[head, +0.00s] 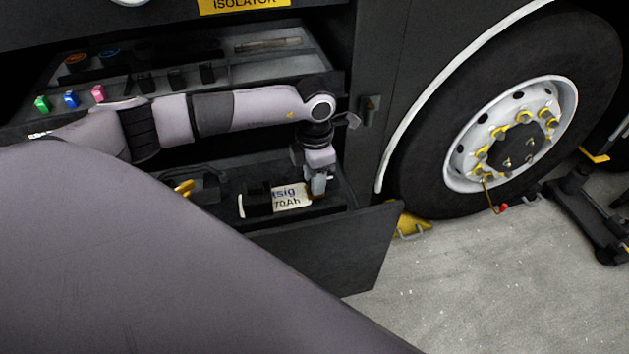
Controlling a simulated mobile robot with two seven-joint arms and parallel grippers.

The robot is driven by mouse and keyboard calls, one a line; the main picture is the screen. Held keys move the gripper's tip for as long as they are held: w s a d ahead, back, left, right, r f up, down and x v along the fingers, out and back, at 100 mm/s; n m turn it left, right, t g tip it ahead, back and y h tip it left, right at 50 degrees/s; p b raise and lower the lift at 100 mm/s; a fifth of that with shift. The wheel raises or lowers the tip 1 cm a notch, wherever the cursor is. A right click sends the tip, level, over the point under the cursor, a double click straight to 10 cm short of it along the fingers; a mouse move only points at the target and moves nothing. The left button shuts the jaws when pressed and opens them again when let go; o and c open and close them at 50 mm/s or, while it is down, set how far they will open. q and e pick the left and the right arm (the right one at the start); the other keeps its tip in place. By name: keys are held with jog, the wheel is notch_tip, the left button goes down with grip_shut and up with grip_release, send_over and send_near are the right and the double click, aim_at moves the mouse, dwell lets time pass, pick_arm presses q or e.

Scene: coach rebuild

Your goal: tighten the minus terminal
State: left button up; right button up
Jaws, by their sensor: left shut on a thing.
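My left gripper (317,192) points down at the right end of a dark battery in the open lower compartment. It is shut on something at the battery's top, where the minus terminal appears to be. The fingers hide the terminal itself, so I cannot see how far it is turned. My right gripper is not in view.
A lowered dark flap (350,250) borders the compartment's front. Above my arm is a shelf with green (42,103), blue (71,99) and pink (98,93) pieces. A coach wheel (510,135) stands at right, with a yellow chock (411,225) on the floor.

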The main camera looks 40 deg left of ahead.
pick_arm(q)
jog(key=m+b, duration=0.3)
jog(key=m, duration=0.3)
jog(key=shift+f+m, duration=0.1)
jog(key=shift+m, duration=0.2)
jog(key=shift+m+b, duration=0.8)
jog(key=shift+m, duration=0.3)
jog(key=shift+m+b, duration=0.3)
jog(key=shift+m, duration=0.7)
jog(key=o, duration=1)
jog(key=shift+o, duration=0.2)
